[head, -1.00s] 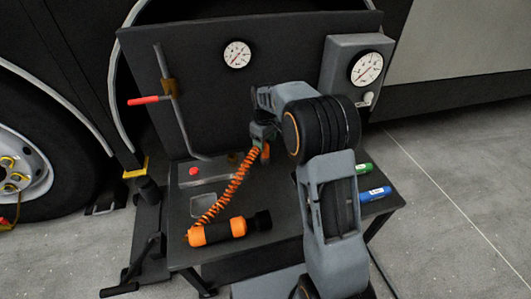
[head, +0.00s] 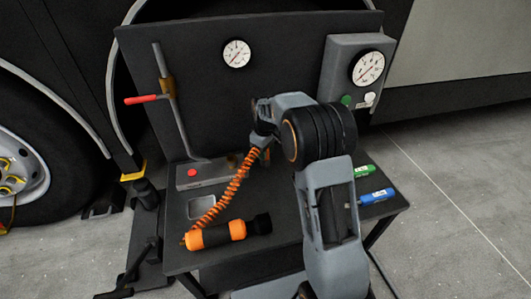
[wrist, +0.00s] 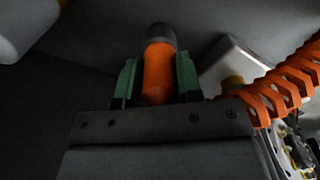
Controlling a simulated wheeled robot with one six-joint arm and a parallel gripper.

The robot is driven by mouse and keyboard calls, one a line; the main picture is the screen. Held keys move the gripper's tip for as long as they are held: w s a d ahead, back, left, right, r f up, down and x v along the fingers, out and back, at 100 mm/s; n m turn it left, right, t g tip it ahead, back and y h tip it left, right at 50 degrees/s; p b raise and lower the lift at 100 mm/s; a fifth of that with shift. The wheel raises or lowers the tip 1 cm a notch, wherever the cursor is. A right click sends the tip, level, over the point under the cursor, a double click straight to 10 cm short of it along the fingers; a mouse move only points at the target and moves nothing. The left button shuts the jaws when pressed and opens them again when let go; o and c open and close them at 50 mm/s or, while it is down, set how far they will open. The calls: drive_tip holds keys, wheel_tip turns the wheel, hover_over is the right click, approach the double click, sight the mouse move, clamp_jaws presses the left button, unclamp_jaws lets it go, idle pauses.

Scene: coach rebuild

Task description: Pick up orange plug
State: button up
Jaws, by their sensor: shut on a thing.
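The orange plug (wrist: 158,72) stands between the two green-lined fingers of my gripper (wrist: 157,80) in the wrist view. It has a dark rounded tip that points away from the palm. My gripper is shut on it. In the head view my gripper (head: 262,138) is over the back of the dark bench, in front of the upright panel. There the plug is mostly hidden by my gripper. An orange coiled hose (head: 232,187) runs from my gripper down to the left; the coil also shows at right in the wrist view (wrist: 287,88).
An orange and black cylinder (head: 216,235) lies at the bench's front left. A grey box with a red button (head: 192,173) and a shallow tray (head: 202,206) are behind it. Green (head: 364,171) and blue (head: 377,196) cylinders lie at right.

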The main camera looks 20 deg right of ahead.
drive_tip(key=shift+c, duration=1)
drive_tip(key=shift+r, duration=0.15)
drive_tip(key=shift+r, duration=0.3)
drive_tip(key=r, duration=0.1)
drive_tip(key=r+p, duration=0.2)
drive_tip(key=shift+s+a+r, duration=0.15)
drive_tip(key=shift+s+r, duration=0.05)
drive_tip(key=shift+s, duration=0.05)
drive_tip(key=s+a+r+p, duration=0.3)
drive_tip(key=s+r+p, duration=0.1)
drive_tip(key=s+r, duration=0.2)
drive_tip(key=s+a+r+p, duration=0.3)
drive_tip(key=s+r+p, duration=0.2)
drive_tip(key=s+r, duration=0.1)
drive_tip(key=shift+r, duration=0.75)
